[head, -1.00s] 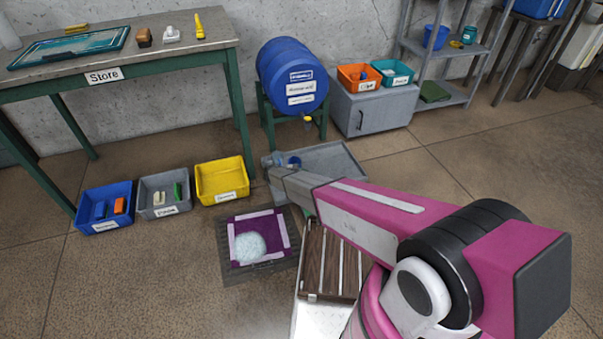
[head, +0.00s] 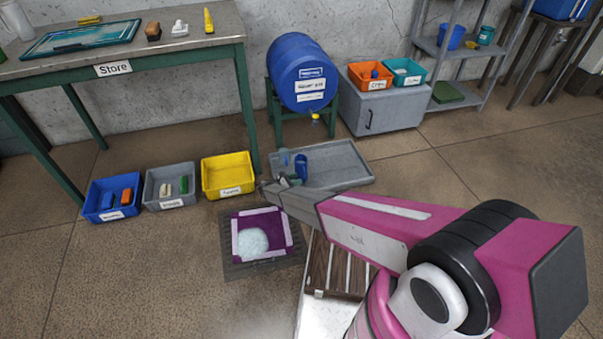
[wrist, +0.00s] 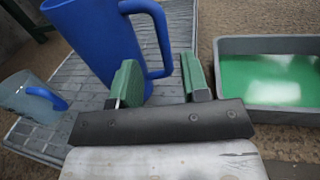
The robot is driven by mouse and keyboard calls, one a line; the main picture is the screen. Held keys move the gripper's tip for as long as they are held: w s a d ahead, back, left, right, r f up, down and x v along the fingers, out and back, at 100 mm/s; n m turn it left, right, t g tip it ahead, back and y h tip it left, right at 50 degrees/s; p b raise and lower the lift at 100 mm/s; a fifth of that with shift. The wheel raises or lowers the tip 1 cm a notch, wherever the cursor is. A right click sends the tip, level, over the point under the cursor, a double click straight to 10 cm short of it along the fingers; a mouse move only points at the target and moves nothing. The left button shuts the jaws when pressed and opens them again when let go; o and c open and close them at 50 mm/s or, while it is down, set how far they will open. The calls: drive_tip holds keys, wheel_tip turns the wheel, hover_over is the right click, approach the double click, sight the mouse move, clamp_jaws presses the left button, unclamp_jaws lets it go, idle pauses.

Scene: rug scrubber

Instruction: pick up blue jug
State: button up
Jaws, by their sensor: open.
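The blue jug (head: 301,166) stands at the left end of a shallow grey tray in the head view, just beyond the end of my arm. In the wrist view the blue jug (wrist: 98,42) is close at upper left, its top cut off, with its loop handle toward the right. My gripper (wrist: 162,75) is open, its two green fingers apart. The handle's lower part shows between and just beyond the fingertips; contact cannot be told. In the head view my gripper (head: 272,188) is small and its fingers are unclear.
A clear jug with a blue handle (wrist: 30,100) stands left of the blue jug. A grey container with a green inside (wrist: 275,82) is at right. The grey tray (head: 345,165) lies below the blue barrel (head: 303,72). A yellow bin (head: 228,176) is left of my gripper.

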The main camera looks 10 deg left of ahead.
sight(304, 181)
drive_tip(key=x, duration=0.5)
drive_tip(key=shift+s+d+r, duration=0.1)
drive_tip(key=shift+s+d, duration=0.05)
drive_tip(key=shift+d, duration=0.05)
clamp_jaws()
drive_tip(key=shift+r, duration=0.1)
